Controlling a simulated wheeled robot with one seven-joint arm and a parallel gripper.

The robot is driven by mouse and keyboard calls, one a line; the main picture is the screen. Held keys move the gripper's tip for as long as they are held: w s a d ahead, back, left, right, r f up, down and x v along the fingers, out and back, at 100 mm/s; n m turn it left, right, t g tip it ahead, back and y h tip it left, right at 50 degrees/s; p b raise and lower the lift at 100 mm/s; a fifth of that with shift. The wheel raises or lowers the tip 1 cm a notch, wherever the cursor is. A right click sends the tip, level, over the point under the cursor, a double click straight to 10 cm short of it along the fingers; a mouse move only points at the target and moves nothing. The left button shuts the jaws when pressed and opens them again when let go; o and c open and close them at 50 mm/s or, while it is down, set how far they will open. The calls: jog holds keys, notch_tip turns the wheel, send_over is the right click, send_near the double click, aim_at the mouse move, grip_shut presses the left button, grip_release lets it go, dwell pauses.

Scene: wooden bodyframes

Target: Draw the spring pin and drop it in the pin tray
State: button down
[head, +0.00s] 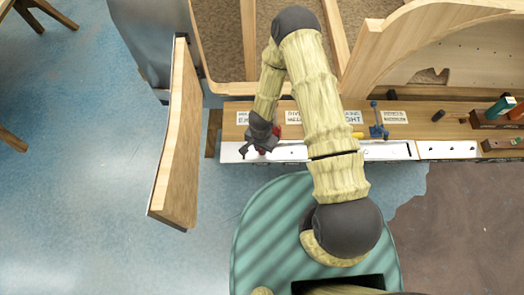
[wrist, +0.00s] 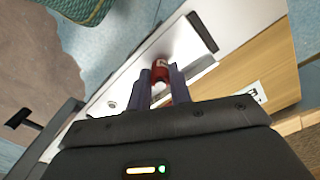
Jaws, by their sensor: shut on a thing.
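My gripper (wrist: 164,90) has its two dark fingers closed around a red cylindrical piece (wrist: 160,69) with a white mark on its end. I cannot tell whether this is the head of the spring pin, and any shank is hidden. The piece is over the white strip, beside a dark-edged recess (wrist: 203,33). In the head view my gripper (head: 257,151) is low over the left end of the white strip (head: 231,155), with a bit of red at its fingers. I cannot tell which thing is the pin tray.
The wooden bench (head: 227,132) carries printed labels (head: 395,117) and a blue clamp (head: 377,122). Planes and other tools (head: 497,115) lie at the right. A wooden panel (head: 175,135) stands to the left. Curved wooden frames (head: 440,50) are behind. Blue floor is clear at the lower left.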

jog(key=shift+r+p, duration=0.45)
jog(key=shift+r, duration=0.15)
dwell(0.6)
jog(key=shift+r+p, duration=1.25)
jog(key=shift+r, duration=0.25)
jog(key=shift+w, duration=0.1)
